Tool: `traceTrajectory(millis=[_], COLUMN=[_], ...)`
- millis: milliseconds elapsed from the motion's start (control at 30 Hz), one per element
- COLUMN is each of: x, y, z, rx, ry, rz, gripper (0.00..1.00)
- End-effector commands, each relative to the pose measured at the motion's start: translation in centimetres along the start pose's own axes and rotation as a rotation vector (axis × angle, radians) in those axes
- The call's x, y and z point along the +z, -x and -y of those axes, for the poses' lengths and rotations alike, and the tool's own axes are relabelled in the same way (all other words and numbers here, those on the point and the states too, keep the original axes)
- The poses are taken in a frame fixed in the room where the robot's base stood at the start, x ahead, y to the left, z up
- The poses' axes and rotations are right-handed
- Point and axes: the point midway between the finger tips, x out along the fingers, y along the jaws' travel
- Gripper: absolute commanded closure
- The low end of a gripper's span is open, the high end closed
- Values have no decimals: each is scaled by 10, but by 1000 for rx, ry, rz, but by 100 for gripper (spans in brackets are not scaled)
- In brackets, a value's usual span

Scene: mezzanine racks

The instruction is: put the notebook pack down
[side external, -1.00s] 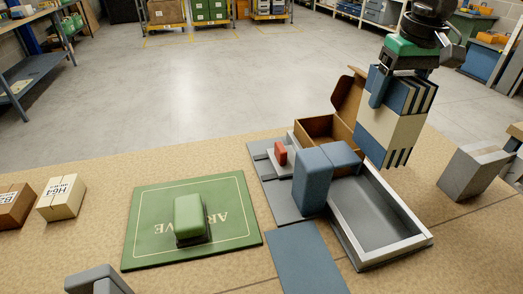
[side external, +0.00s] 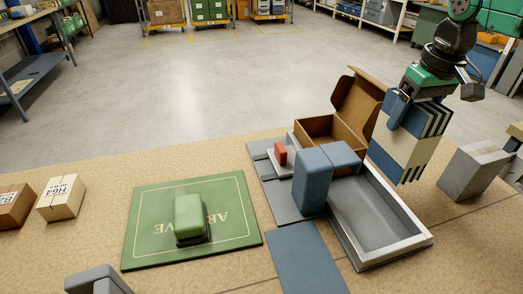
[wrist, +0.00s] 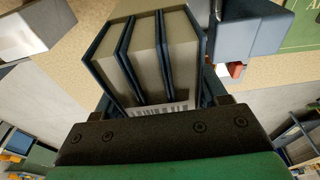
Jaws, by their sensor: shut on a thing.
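The notebook pack (side external: 402,142) is a bundle of several blue-covered notebooks with a cream band around it. My gripper (side external: 412,98) is shut on its upper end and holds it in the air, slightly tilted, above the right side of the grey tray (side external: 421,242). In the wrist view the pack (wrist: 148,55) fills the middle, with page edges, blue covers and a barcode label showing. One blue finger shows beside it in the side view. Whether the pack's lower end touches the tray rim cannot be told.
A blue block pair (side external: 313,182) stands at the tray's left, with an open cardboard box (side external: 318,131) behind. A grey box (side external: 474,170) stands to the right. A green mat (side external: 143,240) bears a green block (side external: 189,217). The tray's front floor is bare.

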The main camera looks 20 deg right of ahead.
Motion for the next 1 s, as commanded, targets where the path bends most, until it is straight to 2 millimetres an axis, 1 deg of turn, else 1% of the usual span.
traceTrajectory(millis=[233, 367, 467, 600, 700, 900, 967, 1000], x=[0, 0, -1, -10, -16, -23, -25, -29], y=[0, 6, 20, 58, 81, 114, 121, 121], z=[0, 1, 2, 2, -2, -11, -13, -21], rx=[0, 9, 30, 66, 82, 102, 106, 108], ry=[-3, -65, -195, -428, -539, -669, -695, -714], rz=[0, 0, 0, -1, -1, 0, 0, 0], gripper=[100, 100, 100, 100, 100, 100, 100, 100])
